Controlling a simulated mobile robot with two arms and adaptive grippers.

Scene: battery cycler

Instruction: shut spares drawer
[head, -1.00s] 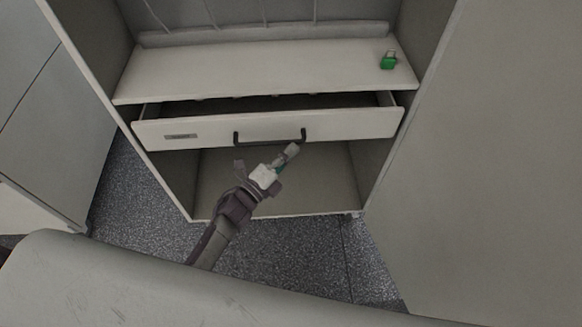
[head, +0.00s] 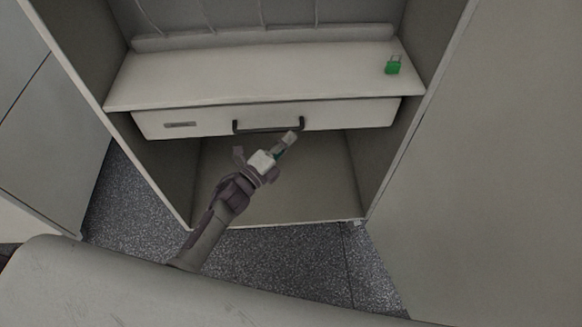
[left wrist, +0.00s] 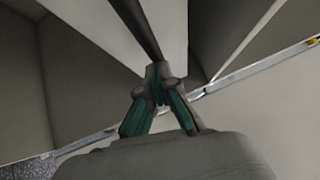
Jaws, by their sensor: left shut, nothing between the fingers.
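The spares drawer (head: 350,114) is a pale front with a small label and a dark bar handle (head: 268,127), under the cabinet's shelf. Its front now sits close under the shelf edge, with no open interior showing; whether it is fully flush I cannot tell. My left gripper (head: 290,137) is shut and empty, its fingertips at the right end of the handle, touching or very near the drawer front. In the left wrist view the closed fingers (left wrist: 157,75) point at the pale drawer front, with the dark handle (left wrist: 135,25) just beyond them. My right gripper is not seen.
A green padlock (head: 393,67) stands on the right of the shelf (head: 250,75) above the drawer. The compartment below the drawer is empty. Cabinet side walls (head: 405,150) flank it. Speckled floor (head: 290,265) lies in front.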

